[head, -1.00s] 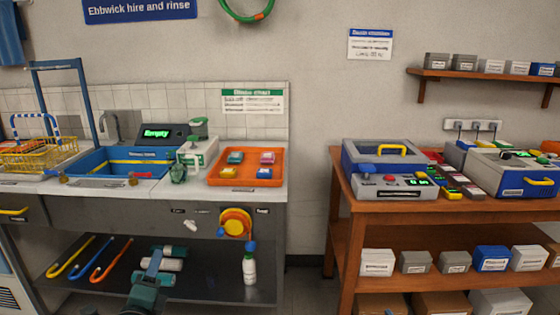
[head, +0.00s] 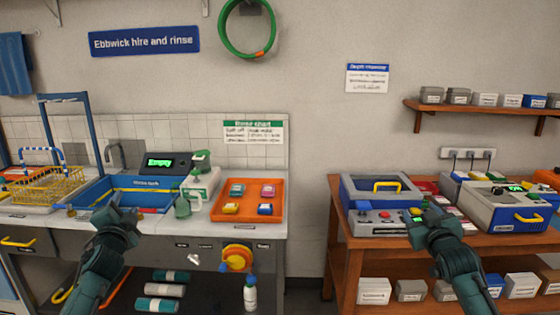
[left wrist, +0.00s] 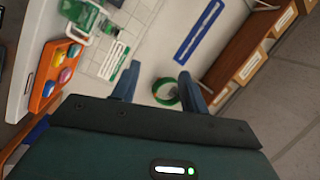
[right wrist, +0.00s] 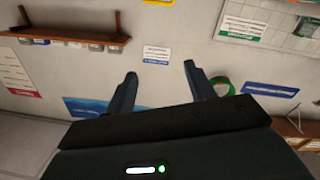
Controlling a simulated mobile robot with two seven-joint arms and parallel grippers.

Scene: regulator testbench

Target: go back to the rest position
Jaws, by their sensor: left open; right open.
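My left gripper (head: 122,214) is raised in front of the sink bench, open and empty. In the left wrist view its two fingers (left wrist: 158,85) stand apart with nothing between them but the wall behind. My right gripper (head: 426,212) is raised in front of the wooden bench, open. In the right wrist view its fingers (right wrist: 160,88) are spread with only the wall between them. In the head view both grippers overlap the benches behind, and I cannot tell the exact gap to them.
The sink bench holds a blue rinse tank (head: 130,192), a yellow basket (head: 50,186) and an orange tray (head: 246,214) with several coloured pieces. The wooden bench holds a grey-blue case (head: 347,194) and a tester (head: 500,208). Floor between the benches looks free.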

